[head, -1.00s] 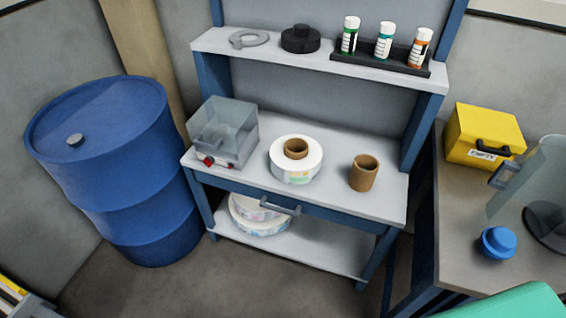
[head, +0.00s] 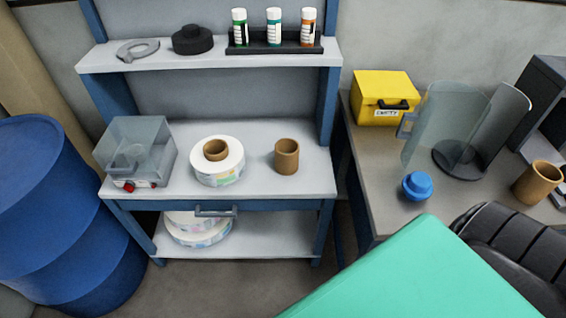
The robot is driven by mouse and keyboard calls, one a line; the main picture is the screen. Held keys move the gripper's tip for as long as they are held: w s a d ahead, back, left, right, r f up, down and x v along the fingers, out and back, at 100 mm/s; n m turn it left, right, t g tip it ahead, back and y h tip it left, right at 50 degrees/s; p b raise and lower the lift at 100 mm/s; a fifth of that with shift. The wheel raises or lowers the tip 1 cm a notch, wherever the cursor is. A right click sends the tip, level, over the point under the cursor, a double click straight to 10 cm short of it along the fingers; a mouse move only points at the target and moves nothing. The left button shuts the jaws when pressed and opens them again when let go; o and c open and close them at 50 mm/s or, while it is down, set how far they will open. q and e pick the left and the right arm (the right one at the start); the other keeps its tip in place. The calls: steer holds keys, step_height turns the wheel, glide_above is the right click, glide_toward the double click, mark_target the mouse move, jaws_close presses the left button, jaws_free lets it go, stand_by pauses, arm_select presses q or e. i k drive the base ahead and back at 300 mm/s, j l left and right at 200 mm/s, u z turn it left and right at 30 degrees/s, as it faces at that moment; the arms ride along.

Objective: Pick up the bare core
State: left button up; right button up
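A bare brown cardboard core (head: 287,158) stands upright on the grey bench top (head: 255,187), right of a white label reel (head: 217,172) that has a brown core in its centre. A second bare brown core (head: 537,184) stands on the table at the right, near the picture's right side. Neither of my grippers shows in the head view, so their state is hidden.
A clear-covered box (head: 137,152) sits left of the reel. A yellow case (head: 384,98), a curved transparent guard (head: 437,124) and a blue knob (head: 417,186) are on the right table. A teal block (head: 420,275) fills the lower right foreground. A blue drum (head: 50,225) stands left.

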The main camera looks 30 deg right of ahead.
mark_target(542, 177)
steer(key=z, duration=2.8)
